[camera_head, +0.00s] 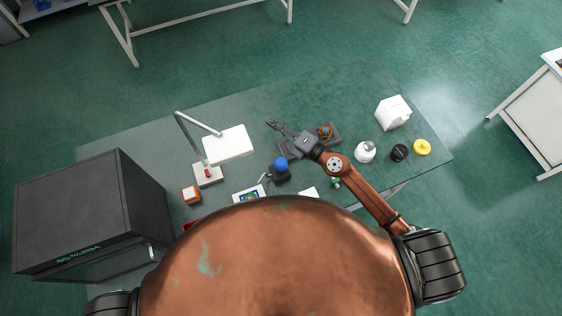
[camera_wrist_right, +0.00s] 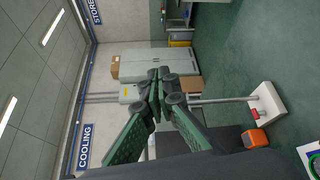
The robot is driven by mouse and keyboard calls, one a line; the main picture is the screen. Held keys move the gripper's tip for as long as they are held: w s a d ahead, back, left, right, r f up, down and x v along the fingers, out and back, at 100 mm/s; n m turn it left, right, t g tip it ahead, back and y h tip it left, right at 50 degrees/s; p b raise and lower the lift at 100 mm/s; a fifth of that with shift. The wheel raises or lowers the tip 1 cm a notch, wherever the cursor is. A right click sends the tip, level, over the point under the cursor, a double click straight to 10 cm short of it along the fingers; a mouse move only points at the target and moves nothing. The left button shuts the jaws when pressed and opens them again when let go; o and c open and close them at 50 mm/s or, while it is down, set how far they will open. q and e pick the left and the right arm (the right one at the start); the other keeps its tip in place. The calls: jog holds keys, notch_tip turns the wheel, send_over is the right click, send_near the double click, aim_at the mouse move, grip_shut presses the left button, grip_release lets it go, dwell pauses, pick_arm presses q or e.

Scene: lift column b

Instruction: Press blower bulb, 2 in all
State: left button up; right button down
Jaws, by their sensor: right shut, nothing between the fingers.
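The blower bulb appears to be the blue ball (camera_head: 281,163) on a small dark base, near the middle of the table in the head view. My right gripper (camera_head: 271,124) is shut and empty above the table. In the head view it shows farther back than the blue ball and apart from it. In the right wrist view its fingertips (camera_wrist_right: 156,80) meet with nothing between them. The blue ball does not show in the right wrist view. My left gripper is out of view.
A white lamp (camera_head: 230,146) stands left of the ball, with an orange-and-white block (camera_head: 191,195) nearby. A large dark cabinet (camera_head: 85,215) fills the table's left end. A white carton (camera_head: 392,113), a white jar (camera_head: 365,151) and a yellow item (camera_head: 422,147) stand at right.

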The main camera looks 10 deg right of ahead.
jog(key=w+d+r+m+t+h, duration=0.2)
jog(key=d+m+t+h, duration=0.3)
jog(key=d+m+h, duration=0.75)
jog(key=s+d+f+m+g+h+b, duration=0.1)
jog(key=s+d+f+m+g, duration=0.25)
jog(key=d+f+m, duration=0.45)
jog(key=s+d+f+m+g+h, duration=0.25)
jog(key=s+d+f, duration=0.3)
jog(key=d, duration=0.45)
jog(key=s+a+f+m+g+y+b, duration=0.1)
jog(key=s+f+m+g, duration=0.15)
jog(key=s+f, duration=0.4)
jog(key=s+a+f+m+g+y, duration=0.1)
jog(key=s+f+g+y, duration=0.15)
jog(key=s+f, duration=0.45)
jog(key=s+a+f+m+g+y+b, duration=0.1)
jog(key=s+a+f+m+g, duration=0.1)
jog(key=s+f+g, duration=0.35)
jog(key=s+a+f+b, duration=0.1)
jog(key=s+f+b, duration=0.25)
jog(key=f, duration=1.25)
jog(key=s+f+b, duration=0.3)
jog(key=s+f, duration=0.2)
jog(key=f, duration=1)
jog(key=s+f+n+b, duration=0.1)
jog(key=s+f+b, duration=0.3)
jog(key=s+f, duration=1.2)
jog(key=shift+f+g+y+b, duration=0.35)
jog(key=shift+f, duration=0.5)
